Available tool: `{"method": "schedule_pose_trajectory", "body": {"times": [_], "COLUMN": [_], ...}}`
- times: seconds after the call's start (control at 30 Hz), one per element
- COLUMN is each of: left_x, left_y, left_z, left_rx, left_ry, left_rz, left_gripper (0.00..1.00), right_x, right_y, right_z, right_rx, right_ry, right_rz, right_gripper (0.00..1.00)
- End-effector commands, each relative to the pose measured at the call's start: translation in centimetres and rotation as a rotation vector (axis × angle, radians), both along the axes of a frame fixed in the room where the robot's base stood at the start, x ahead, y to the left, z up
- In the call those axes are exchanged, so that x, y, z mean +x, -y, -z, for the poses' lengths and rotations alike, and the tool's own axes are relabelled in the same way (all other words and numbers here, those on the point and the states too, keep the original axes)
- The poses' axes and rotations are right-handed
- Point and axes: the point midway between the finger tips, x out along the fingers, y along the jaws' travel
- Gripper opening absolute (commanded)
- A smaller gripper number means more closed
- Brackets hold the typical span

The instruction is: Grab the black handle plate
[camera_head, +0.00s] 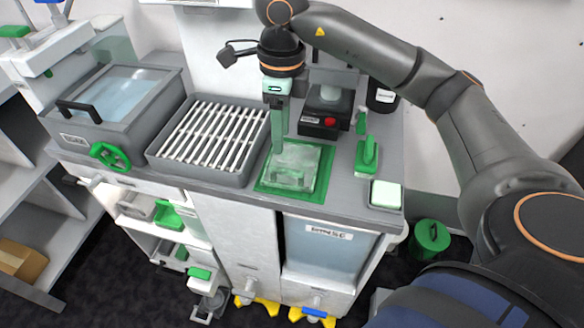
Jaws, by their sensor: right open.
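My right gripper (278,140) comes down from the top with its light-green fingers over the left part of the green mat (262,187). It is open. A clear, see-through plate or block (296,166) lies on the mat just right of and below the fingertips; I cannot tell whether they touch it. A small dark bar shows at its front edge, too small to make out. A black bar handle (80,108) sits on the clear-topped grey basin (128,122) at the far left, well away from the gripper. My left gripper is not in view.
A grey tray of white rods (214,138) stands left of the mat. Right of it are a black box with a red button (325,118), a green-handled tool (366,158) and a pale green pad (386,194). A green bin (429,238) stands on the floor.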

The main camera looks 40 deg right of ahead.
Motion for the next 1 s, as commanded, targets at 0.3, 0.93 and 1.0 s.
{"method": "schedule_pose_trajectory", "body": {"times": [0.3, 0.93, 1.0], "left_x": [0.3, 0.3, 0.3], "left_y": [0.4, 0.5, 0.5], "left_z": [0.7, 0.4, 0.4], "left_rx": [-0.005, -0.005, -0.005], "left_ry": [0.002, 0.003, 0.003], "left_rz": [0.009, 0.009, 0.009], "left_gripper": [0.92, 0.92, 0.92], "right_x": [0.0, -0.3, -0.3], "right_y": [1.2, 1.0, 1.0], "right_z": [3.2, 10.9, 11.5], "right_rx": [-0.047, -0.044, -0.046], "right_ry": [0.007, 0.008, 0.01], "right_rz": [0.017, 0.017, 0.017], "right_gripper": [0.5, 0.5, 0.5]}}
